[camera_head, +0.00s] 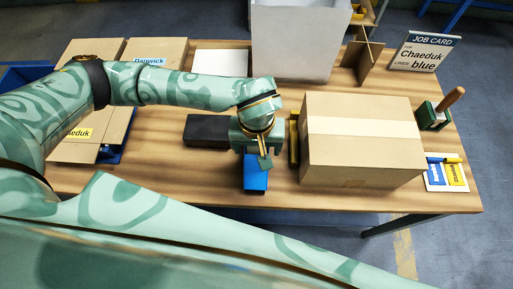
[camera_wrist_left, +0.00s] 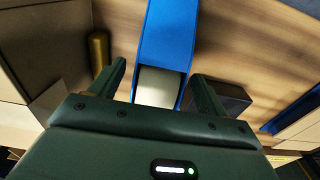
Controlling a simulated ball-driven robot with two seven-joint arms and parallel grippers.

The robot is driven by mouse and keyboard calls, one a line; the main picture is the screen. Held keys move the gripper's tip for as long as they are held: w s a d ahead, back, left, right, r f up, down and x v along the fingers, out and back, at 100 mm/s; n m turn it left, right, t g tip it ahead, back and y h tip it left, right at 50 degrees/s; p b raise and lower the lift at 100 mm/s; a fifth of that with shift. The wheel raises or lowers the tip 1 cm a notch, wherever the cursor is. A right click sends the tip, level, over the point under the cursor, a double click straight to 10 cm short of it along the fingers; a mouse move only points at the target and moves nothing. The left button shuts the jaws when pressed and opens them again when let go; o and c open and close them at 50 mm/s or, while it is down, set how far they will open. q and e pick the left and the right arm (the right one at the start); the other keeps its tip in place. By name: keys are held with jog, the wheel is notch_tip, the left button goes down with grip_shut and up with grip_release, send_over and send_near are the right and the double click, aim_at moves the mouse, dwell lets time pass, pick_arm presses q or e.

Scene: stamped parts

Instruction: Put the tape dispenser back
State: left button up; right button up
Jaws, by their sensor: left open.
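A blue object with a cream-white piece set in it (camera_head: 256,178), which looks like the tape dispenser, lies on the table below my left gripper (camera_head: 260,155). The left wrist view shows its long blue body (camera_wrist_left: 168,35) running away from between the fingers, with the pale piece nearest me. My left gripper (camera_wrist_left: 160,82) is open, one finger on either side of the dispenser's near end. I cannot tell whether the fingers touch it. The gripper hides part of it in the head view. My right gripper is out of view.
A large closed carton (camera_head: 360,145) and a yellow cylinder (camera_head: 294,140) stand right of the gripper. A dark block (camera_head: 208,130) lies left. A white bin (camera_head: 300,40), job card sign (camera_head: 425,52), wooden-handled tool (camera_head: 450,100) and label card (camera_head: 434,182) are farther out. Cartons (camera_head: 150,52) stand left.

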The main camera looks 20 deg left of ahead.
aim_at(257, 151)
pick_arm(q)
notch_tip(257, 151, up, 10)
jog(key=p, duration=0.1)
jog(key=shift+s+f+p, duration=0.2)
jog(key=shift+f+p, duration=0.05)
jog(key=shift+p, duration=0.15)
